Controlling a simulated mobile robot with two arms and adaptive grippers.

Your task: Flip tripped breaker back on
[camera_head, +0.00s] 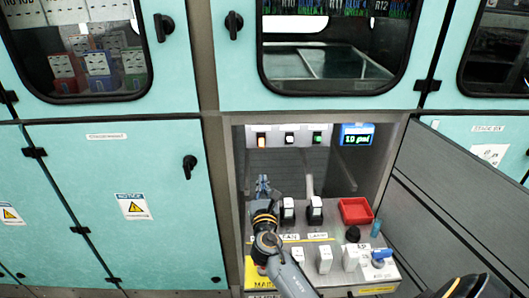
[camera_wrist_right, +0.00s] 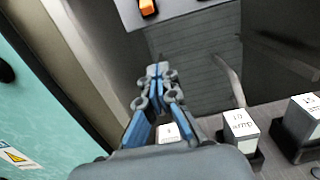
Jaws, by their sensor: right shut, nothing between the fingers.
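Three small rockers sit in a light strip at the back of the open bay in the head view: an orange one (camera_head: 261,141), a white-and-dark one (camera_head: 290,138) and a green one (camera_head: 318,138). The orange rocker also shows at the top of the right wrist view (camera_wrist_right: 148,7). Black-and-white modules (camera_head: 288,210) stand on the desk; one reads "10 amp" in the wrist view (camera_wrist_right: 240,123). Another white top (camera_wrist_right: 168,132) is partly hidden behind my right gripper. My right gripper (camera_head: 263,181) is shut and empty, below the orange rocker and apart from it. My left gripper is out of view.
A lit blue display (camera_head: 357,136) is right of the rockers. On the desk are a red tray (camera_head: 342,211), several white modules (camera_head: 323,259) and a blue handle (camera_head: 382,254). Grey bay walls close in the sides. The space before the rockers is clear.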

